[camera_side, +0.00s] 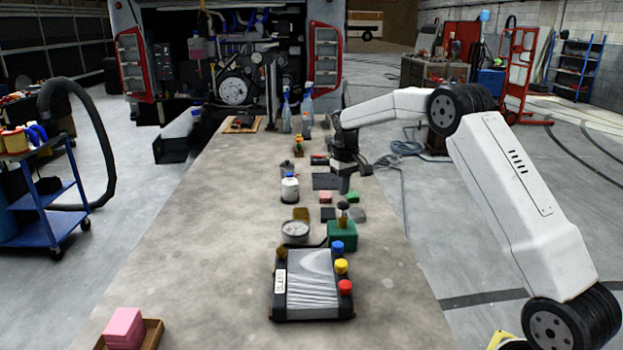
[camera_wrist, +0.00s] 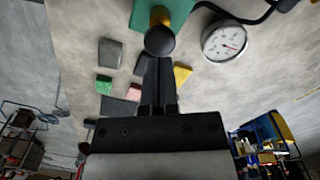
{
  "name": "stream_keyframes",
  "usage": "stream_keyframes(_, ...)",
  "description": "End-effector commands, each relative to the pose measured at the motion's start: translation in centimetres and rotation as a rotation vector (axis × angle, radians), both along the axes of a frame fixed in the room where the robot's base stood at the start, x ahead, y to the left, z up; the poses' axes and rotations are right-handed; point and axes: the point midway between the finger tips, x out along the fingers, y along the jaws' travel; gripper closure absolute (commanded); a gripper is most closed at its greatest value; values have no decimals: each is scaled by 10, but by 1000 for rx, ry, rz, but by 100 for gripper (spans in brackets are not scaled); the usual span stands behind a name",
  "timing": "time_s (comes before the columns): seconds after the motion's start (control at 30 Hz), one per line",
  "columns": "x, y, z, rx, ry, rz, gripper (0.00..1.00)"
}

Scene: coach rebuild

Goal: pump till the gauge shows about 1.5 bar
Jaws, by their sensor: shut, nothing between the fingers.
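The pump is a green block (camera_side: 342,232) with a brass stem and a black knob (camera_side: 343,205) on top, on the table. In the wrist view the round knob (camera_wrist: 160,41) lies just beyond my fingertips. My gripper (camera_side: 344,188) is shut and empty, pointing down close above the knob; I cannot tell if it touches. The round white gauge (camera_side: 295,230) stands left of the pump, and a black hose runs from it. In the wrist view the gauge (camera_wrist: 226,41) shows a dial with a reddish needle; its numbers are too small to read.
A panel (camera_side: 312,284) with blue, yellow and red buttons lies in front of the pump. Small coloured blocks, including a pink one (camera_side: 325,197), lie behind it. A white bottle (camera_side: 290,189) stands behind the gauge. The table's left side is mostly clear.

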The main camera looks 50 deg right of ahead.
Motion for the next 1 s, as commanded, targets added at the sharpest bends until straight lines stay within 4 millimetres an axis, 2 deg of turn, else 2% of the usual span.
stream_keyframes(0.6, 0, 0, 43, 0, -1, 0, 100)
stream_keyframes(1.0, 0, 0, 47, 0, 0, 0, 100)
